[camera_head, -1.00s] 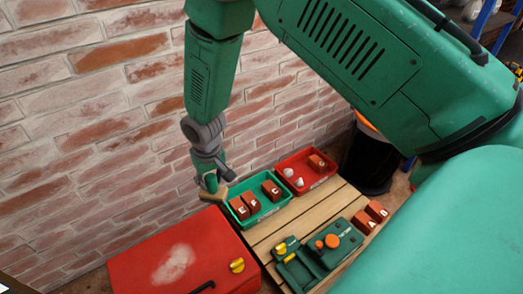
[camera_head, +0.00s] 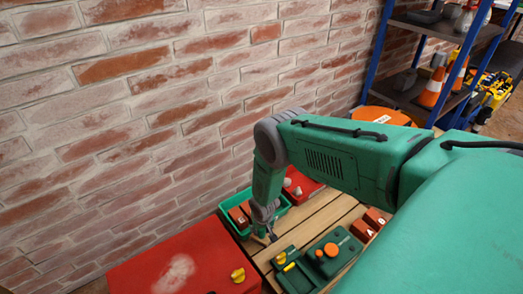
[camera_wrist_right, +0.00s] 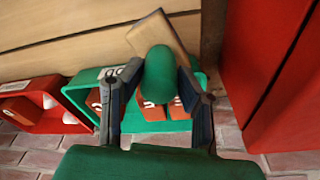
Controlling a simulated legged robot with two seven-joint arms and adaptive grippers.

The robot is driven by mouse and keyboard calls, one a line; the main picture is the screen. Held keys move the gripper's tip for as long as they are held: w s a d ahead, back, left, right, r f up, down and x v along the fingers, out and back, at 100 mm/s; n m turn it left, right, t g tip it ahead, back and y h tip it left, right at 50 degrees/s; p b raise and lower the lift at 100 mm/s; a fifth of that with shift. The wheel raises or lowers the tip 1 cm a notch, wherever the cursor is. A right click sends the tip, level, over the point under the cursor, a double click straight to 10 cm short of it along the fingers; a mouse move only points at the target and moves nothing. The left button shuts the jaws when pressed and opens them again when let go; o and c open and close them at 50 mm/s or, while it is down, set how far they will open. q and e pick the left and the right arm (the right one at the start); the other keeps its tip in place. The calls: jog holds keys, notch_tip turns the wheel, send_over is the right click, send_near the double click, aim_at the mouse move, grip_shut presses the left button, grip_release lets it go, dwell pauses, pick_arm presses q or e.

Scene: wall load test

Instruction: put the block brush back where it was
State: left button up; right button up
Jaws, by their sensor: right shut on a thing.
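The block brush has a green rounded handle and a pale wooden block (camera_wrist_right: 160,36). My right gripper (camera_wrist_right: 155,98) is shut on the handle, which lies between its two fingers in the right wrist view. In the head view my right gripper (camera_head: 266,222) points down at the near edge of the green tray (camera_head: 229,221), close over the wooden tabletop (camera_head: 320,216). The brush is small there and partly hidden by the gripper. I cannot tell whether the brush touches the tabletop. My left gripper is not in view.
The green tray holds lettered red-brown blocks. A red tray (camera_head: 304,185) with white pieces stands behind it. A red case (camera_head: 205,258) is at the left. A green fixture with orange knobs (camera_head: 331,249) and two loose blocks (camera_head: 362,231) stand right. A brick wall is behind.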

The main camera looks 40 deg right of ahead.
aim_at(262, 236)
jog(key=f, duration=0.1)
jog(key=f+b, duration=0.1)
jog(key=f, duration=0.1)
jog(key=f+b, duration=0.1)
jog(key=f, duration=0.1)
jog(key=shift+d+f, duration=0.1)
jog(key=shift+d, duration=0.2)
jog(key=shift+c, duration=0.5)
jog(key=shift+a+r, duration=0.2)
jog(key=shift+f, duration=0.1)
jog(key=o, duration=0.9)
jog(key=shift+o, duration=1.1)
jog(key=shift+d+f, duration=0.1)
